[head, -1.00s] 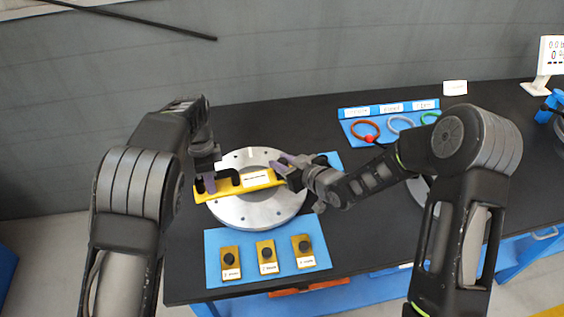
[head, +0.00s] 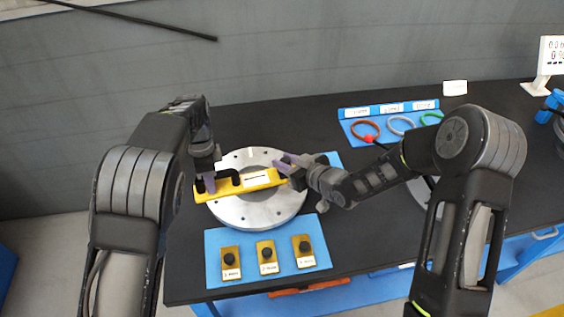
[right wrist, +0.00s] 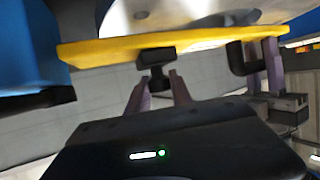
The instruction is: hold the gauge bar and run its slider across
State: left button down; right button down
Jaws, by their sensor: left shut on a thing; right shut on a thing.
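The yellow gauge bar (head: 225,189) lies across the silver flanged ring (head: 236,213), with a white label on its middle and a black handle near its left end. My left gripper (head: 209,186) is shut on that handle. The handle (right wrist: 236,58) also shows in the right wrist view, beside my left gripper's fingers (right wrist: 274,72). My right gripper (head: 284,163) is at the bar's right end. In the right wrist view the black slider (right wrist: 155,58) sits on the bar's edge, and my right gripper (right wrist: 159,84) is shut on its knob. The bar's exact contact with the ring is unclear.
A blue mat (head: 216,241) with several brass blocks with black knobs lies in front of the ring. A blue board (head: 350,141) with coloured rings is behind on the right. A display (head: 549,62) stands at the far right. Black table is clear left of the ring.

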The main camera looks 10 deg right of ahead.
jog(key=d, duration=0.6)
jog(key=shift+w, duration=0.35)
jog(key=c, duration=1.1)
grip_release()
jog(key=shift+s, duration=0.1)
jog(key=v, duration=1.1)
jog(key=shift+s+d+r, duration=0.1)
jog(key=shift+s+r, duration=0.1)
jog(key=shift+s, duration=0.15)
